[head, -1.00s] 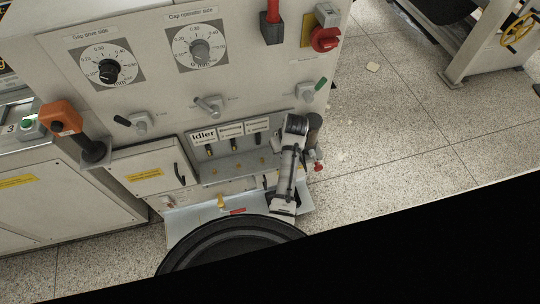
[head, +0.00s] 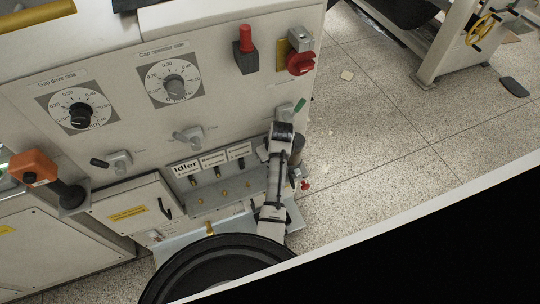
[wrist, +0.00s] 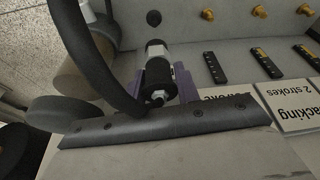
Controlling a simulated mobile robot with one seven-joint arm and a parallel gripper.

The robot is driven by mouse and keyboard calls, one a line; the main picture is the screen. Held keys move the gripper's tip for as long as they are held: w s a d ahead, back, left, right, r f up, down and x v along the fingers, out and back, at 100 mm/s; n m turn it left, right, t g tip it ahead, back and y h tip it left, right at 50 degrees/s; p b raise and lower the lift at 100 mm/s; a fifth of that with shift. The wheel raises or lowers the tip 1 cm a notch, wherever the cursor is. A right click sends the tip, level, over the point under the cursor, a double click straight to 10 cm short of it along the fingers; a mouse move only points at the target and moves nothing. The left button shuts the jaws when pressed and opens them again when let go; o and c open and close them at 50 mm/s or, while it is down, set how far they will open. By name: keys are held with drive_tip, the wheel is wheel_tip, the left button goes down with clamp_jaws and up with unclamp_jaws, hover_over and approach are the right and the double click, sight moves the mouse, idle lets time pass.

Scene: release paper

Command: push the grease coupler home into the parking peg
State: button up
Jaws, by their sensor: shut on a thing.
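In the wrist view the grease coupler (wrist: 157,75) is a short cylinder, silver at the far end and black nearer me, with a small metal fitting at its near end. My gripper (wrist: 158,88) has purple fingers, one on each side of the coupler, and is shut on it. The coupler's far end hides any contact. In the head view my arm stands at the panel's right end, and the gripper and coupler cannot be made out.
Several brass fittings (wrist: 260,12) stick out of the panel at right, near black strips and white labels (wrist: 301,101). A thick black hose (wrist: 98,55) curves along the left. The head view shows a red knob (head: 301,63) above and open floor (head: 400,150) at right.

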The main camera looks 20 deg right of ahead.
drive_tip(key=shift+f+b, duration=1.35)
drive_tip(key=shift+f, duration=1.15)
drive_tip(key=shift+p, duration=0.65)
drive_tip(key=shift+f+b, duration=1.2)
drive_tip(key=shift+f, duration=0.8)
drive_tip(key=o, duration=1.2)
drive_tip(key=shift+o, duration=0.2)
drive_tip(key=b+v, duration=0.1)
drive_tip(key=v, duration=1.3)
drive_tip(key=shift+b, duration=0.3)
drive_tip(key=shift+f, duration=0.1)
